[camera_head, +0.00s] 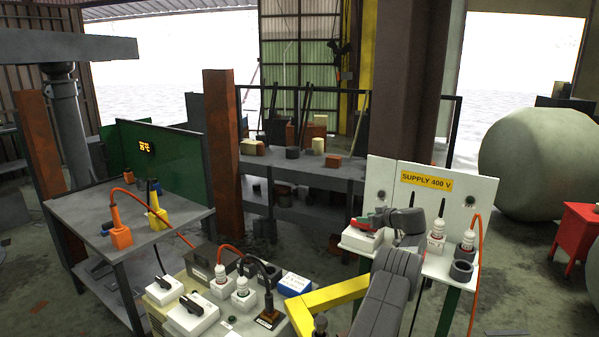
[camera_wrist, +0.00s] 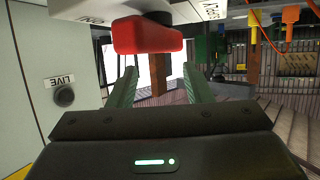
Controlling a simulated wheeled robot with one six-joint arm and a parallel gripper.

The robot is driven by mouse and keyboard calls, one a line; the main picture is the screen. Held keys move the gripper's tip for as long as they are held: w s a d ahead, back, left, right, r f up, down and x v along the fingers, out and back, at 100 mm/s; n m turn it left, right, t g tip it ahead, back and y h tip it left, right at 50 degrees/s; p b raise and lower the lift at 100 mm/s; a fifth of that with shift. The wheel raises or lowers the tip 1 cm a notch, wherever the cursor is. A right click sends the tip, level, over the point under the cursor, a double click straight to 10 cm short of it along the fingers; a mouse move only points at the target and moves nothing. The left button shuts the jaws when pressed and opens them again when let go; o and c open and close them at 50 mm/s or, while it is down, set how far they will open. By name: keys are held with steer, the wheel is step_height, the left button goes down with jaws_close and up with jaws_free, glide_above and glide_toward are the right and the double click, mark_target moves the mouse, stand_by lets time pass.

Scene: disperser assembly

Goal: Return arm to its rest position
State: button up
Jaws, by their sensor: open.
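My gripper (camera_wrist: 160,78) is open in the wrist view, with its two green fingers apart and nothing between them. A red switch handle (camera_wrist: 148,35) on a white box (camera_wrist: 170,10) is close to the fingertips, just above them in the picture; I cannot tell whether they touch. In the head view my arm reaches up from the bottom to the supply panel (camera_head: 483,190), marked "SUPPLY 400 V". There my gripper (camera_head: 380,214) is at the white switch box (camera_head: 358,240) on the panel's shelf, and partly hides the red handle.
White plugs (camera_head: 437,232) and dark round sockets stand on the panel shelf to the right. A bench (camera_head: 210,325) with switch boxes, plugs and cables lies in front, beside a yellow bar (camera_head: 330,294). A grey table (camera_head: 85,215) holds orange and yellow connectors at left.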

mark_target(366, 225)
steer(key=shift+f, duration=1.45)
step_height(366, 225, up, 10)
step_height(366, 225, down, 10)
steer(key=shift+f+p, duration=0.1)
steer(key=shift+p, duration=0.35)
steer(key=shift+a+m+h, duration=0.1)
steer(key=shift+m+h, duration=0.2)
steer(key=shift+m, duration=0.1)
steer(key=shift+t, duration=0.3)
